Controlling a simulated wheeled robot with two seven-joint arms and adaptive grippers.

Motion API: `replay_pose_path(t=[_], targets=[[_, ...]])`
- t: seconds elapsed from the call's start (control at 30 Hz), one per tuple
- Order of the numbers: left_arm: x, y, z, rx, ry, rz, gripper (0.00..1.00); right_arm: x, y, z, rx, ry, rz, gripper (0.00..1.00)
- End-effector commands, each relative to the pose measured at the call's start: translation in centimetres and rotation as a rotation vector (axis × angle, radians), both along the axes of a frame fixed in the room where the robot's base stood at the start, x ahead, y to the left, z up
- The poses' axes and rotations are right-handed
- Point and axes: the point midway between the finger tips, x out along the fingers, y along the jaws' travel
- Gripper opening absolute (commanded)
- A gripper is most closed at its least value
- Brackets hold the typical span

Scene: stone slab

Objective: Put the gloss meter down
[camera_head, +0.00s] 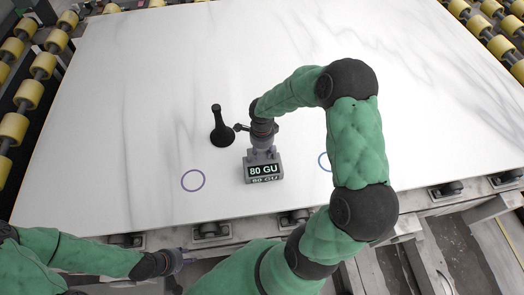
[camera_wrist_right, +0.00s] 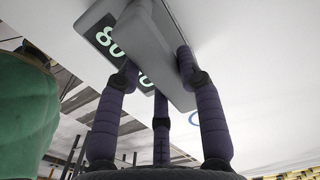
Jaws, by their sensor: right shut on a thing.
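The gloss meter (camera_head: 264,172) is a grey box with a dark display reading "80 GU", over the white stone slab (camera_head: 150,80) near its front edge. My right gripper (camera_head: 263,152) is shut on the gloss meter from above. In the right wrist view the fingers (camera_wrist_right: 160,75) close around the grey meter body (camera_wrist_right: 150,45), and part of its display is hidden. I cannot tell whether the meter's underside touches the slab. My left gripper (camera_head: 180,262) is low at the left, off the slab's front edge and away from the meter; its fingertips are too small to read.
A black stand-like object (camera_head: 221,128) stands on the slab just left of my right gripper. A blue ring mark (camera_head: 193,180) lies left of the meter, and another ring (camera_head: 323,161) is partly hidden behind my right arm. Yellow rollers (camera_head: 28,95) flank the slab.

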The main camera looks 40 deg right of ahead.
Motion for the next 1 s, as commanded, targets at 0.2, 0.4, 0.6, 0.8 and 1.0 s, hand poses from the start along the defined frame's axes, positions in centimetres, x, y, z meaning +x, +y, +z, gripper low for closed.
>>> replay_pose_path(t=[0.2, 0.4, 0.6, 0.8, 1.0], targets=[[0.0, 0.0, -0.3, 0.0, 0.0, 0.0, 0.4, 0.1, 0.0, -0.1, -0.001, -0.002, 0.0, 0.0], [0.0, 0.0, -0.4, 0.0, 0.0, 0.0, 0.4, 0.0, 0.0, -0.2, 0.0, 0.0, 0.001, 0.61], [0.0, 0.0, -0.4, 0.0, 0.0, 0.0, 0.4, 0.0, 0.0, -0.2, 0.0, 0.0, 0.001, 0.61], [0.0, 0.0, 0.0, 0.0, 0.0, 0.0, 0.4, 0.0, 0.0, 0.1, 0.0, 0.001, 0.001, 0.61], [0.0, 0.0, 0.6, 0.0, 0.0, 0.0, 0.4, 0.1, 0.0, 3.0, -0.001, -0.004, 0.0, 0.61]])
